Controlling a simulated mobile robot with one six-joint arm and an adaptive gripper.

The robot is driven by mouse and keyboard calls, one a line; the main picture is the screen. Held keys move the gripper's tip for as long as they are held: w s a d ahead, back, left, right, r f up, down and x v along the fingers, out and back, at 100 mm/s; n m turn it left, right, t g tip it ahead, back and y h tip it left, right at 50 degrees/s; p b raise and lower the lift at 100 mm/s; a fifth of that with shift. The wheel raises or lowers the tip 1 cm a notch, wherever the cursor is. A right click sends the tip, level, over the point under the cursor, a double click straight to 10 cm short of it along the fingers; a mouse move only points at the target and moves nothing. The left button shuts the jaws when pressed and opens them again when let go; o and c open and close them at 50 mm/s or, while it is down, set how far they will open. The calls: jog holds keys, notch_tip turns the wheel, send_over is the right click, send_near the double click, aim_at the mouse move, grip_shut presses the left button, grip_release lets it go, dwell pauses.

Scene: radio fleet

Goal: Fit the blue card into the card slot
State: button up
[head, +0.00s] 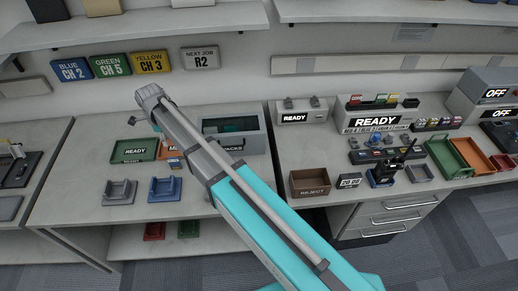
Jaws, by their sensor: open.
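My arm reaches from the bottom right to the upper left over the left bench. My gripper (134,121) is at its far end, small and mostly hidden by the wrist; it is open and I see nothing held in it. A small blue and yellow piece (174,163) lies by the orange tray below the arm; I cannot tell whether it is the blue card. A grey READY unit (350,116) on the right bench has several coloured pieces along its top. I cannot make out which opening is the card slot.
A green tray (134,150), a grey cradle (119,192) and a blue cradle (165,189) stand on the left bench. A grey bin (252,143) is behind my arm.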

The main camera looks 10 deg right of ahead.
jog(key=s+d+n, duration=0.5)
jog(key=d+n, duration=0.1)
jog(key=d, duration=0.6)
jog(key=s+d+n, duration=0.5)
jog(key=d+n, duration=0.1)
jog(key=d, duration=0.7)
jog(key=s+d+n, duration=0.5)
jog(key=d+n, duration=0.1)
jog(key=d, duration=0.6)
jog(key=shift+s+d+n, duration=0.15)
jog(key=shift+d+n, duration=0.05)
jog(key=shift+n, duration=0.2)
jog(key=shift+o, duration=0.5)
jog(key=shift+a, duration=0.1)
